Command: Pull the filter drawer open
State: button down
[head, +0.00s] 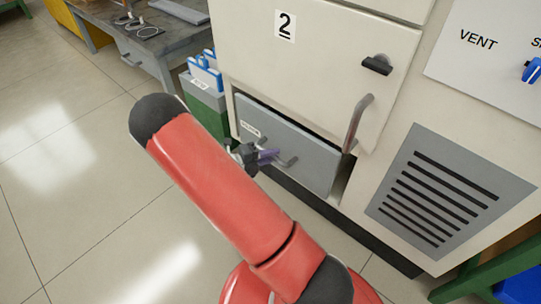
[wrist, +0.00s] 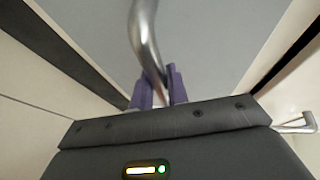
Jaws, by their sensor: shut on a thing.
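The filter drawer (head: 305,150) has a grey front with a small white label, low in the cream cabinet. A dark gap shows along its top edge; I cannot tell how far it stands out. Its metal bar handle (head: 289,162) is partly hidden by my gripper (head: 268,156). In the wrist view the curved handle (wrist: 145,32) runs down between the purple fingers of my gripper (wrist: 154,88). The fingers are shut on the handle, in front of the grey drawer front (wrist: 215,45).
Above the drawer is a cabinet door marked 2 (head: 315,60) with a vertical handle (head: 358,123). A vented grille (head: 445,195) is at right. A green bin (head: 207,100) stands left of the drawer, near a workbench (head: 165,40). The tiled floor (head: 75,170) at left is clear.

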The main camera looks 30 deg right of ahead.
jog(key=s+a+p, duration=0.2)
jog(key=s+a, duration=0.2)
jog(key=a, duration=0.7)
jog(key=s+a+p, duration=0.3)
jog(key=s+a, duration=0.1)
jog(key=a, duration=0.7)
jog(key=shift+a, duration=0.15)
jog(key=c, duration=1.4)
grip_release()
jog(key=shift+o, duration=0.2)
jog(key=a+r, duration=0.1)
jog(key=a, duration=0.6)
jog(key=shift+w+a+r, duration=0.15)
jog(key=shift+a, duration=0.15)
